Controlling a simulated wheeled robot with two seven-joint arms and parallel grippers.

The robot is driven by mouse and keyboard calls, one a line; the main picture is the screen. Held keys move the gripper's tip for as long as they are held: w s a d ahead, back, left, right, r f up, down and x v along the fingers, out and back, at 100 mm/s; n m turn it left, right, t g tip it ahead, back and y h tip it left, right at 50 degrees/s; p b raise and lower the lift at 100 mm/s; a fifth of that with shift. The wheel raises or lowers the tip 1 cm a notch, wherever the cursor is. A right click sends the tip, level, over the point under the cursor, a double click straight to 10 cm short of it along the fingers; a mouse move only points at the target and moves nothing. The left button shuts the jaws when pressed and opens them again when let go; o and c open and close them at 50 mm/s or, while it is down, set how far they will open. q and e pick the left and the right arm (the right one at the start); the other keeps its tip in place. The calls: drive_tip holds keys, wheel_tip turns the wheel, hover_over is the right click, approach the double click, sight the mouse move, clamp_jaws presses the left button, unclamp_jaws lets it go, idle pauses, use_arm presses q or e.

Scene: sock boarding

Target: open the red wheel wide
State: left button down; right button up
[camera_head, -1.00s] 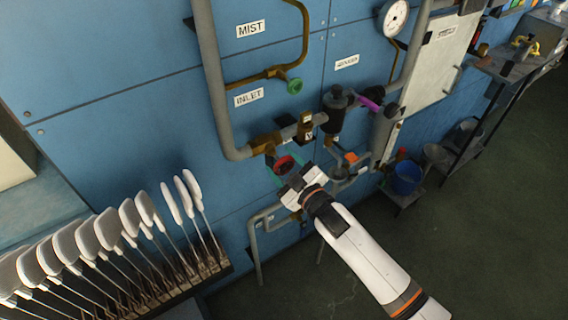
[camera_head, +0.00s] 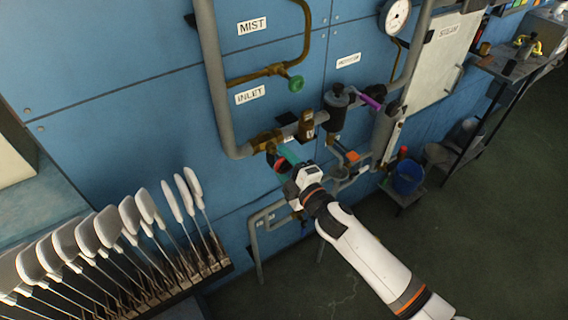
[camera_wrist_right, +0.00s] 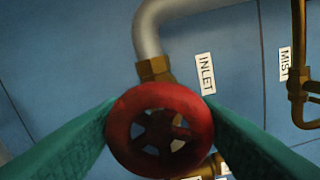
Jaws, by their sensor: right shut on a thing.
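The red wheel (camera_wrist_right: 160,128) is a spoked handwheel below the INLET label, on a brass valve at the lower end of a grey pipe. In the head view the red wheel (camera_head: 281,164) is partly hidden by my right gripper (camera_head: 284,160). In the right wrist view the green fingers of my right gripper (camera_wrist_right: 160,135) lie on both sides of the wheel's rim and are shut on it. My left gripper is not in view.
A green wheel (camera_head: 295,83) sits on the brass MIST pipe above. A dark cylindrical fitting (camera_head: 336,108) and a purple handle (camera_head: 370,102) are to the right. White sock boards (camera_head: 100,225) stand in a rack at lower left. A blue bucket (camera_head: 407,176) stands at right.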

drive_tip(key=shift+f+n, duration=0.15)
drive_tip(key=shift+n, duration=0.15)
drive_tip(key=o, duration=1)
drive_tip(key=shift+s+d, duration=0.1)
drive_tip(key=b+v, duration=0.2)
drive_tip(key=v, duration=0.9)
drive_tip(key=shift+s+d, duration=0.25)
drive_tip(key=shift+s, duration=0.05)
